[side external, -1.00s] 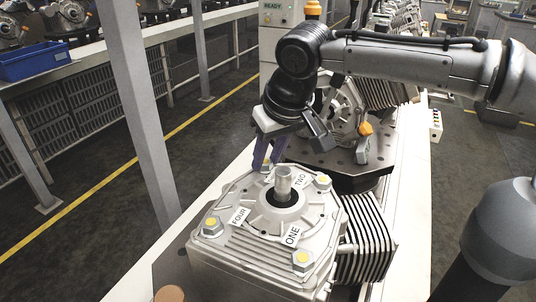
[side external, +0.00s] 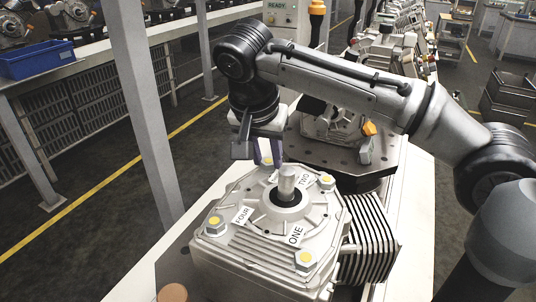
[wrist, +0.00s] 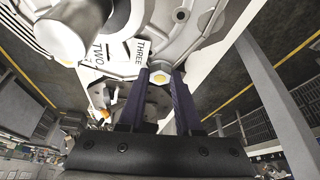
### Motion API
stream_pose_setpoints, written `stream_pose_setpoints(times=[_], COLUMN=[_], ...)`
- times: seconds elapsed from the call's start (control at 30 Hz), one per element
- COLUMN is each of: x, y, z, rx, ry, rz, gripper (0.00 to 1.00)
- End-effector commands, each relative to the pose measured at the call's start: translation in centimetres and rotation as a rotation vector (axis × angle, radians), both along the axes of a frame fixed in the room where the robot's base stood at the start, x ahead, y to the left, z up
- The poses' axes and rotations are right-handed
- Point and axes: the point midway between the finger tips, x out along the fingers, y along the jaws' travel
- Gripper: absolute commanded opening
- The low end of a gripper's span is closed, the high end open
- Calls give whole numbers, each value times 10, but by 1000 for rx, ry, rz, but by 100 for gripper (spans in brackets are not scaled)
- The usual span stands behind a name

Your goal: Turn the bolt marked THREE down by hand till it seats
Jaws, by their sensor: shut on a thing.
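The grey gearbox housing (side external: 262,262) carries labels ONE (side external: 296,234), TWO (side external: 304,178) and FOUR (side external: 242,215). The label THREE (wrist: 143,52) reads clearly in the wrist view. Yellow-topped hex bolts stand by ONE (side external: 305,259), TWO (side external: 327,180) and FOUR (side external: 214,223). My gripper (side external: 266,160) points down at the housing's far corner. In the wrist view its two dark purple fingers (wrist: 161,80) are shut on the bolt marked THREE (wrist: 160,77), beside its label. The fingers hide much of this bolt, and I cannot tell how deep it sits.
A grey shaft (side external: 287,180) rises from the housing's centre, near my gripper. Cooling fins (side external: 370,240) stand on the right side. Another fixture plate (side external: 375,178) lies behind on the white conveyor (side external: 412,230). A grey post (side external: 145,100) stands to the left.

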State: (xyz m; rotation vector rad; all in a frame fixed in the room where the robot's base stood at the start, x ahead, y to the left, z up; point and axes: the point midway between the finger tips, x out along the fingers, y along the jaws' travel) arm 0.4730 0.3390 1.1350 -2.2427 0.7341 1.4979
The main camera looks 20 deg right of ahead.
Motion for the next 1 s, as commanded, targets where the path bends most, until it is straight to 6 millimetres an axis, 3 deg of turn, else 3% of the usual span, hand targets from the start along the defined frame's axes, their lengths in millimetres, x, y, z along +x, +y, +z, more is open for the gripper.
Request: stream_pose_setpoints(times=[0.33,0.9,0.93,1.0], x=[1,1,1,1], y=[1,1,1,1], z=[0,1,1,1], rx=[2,2,2,2], ry=[0,0,0,0], rz=[-124,-149,-149,-149], gripper=[0,0,37,49])
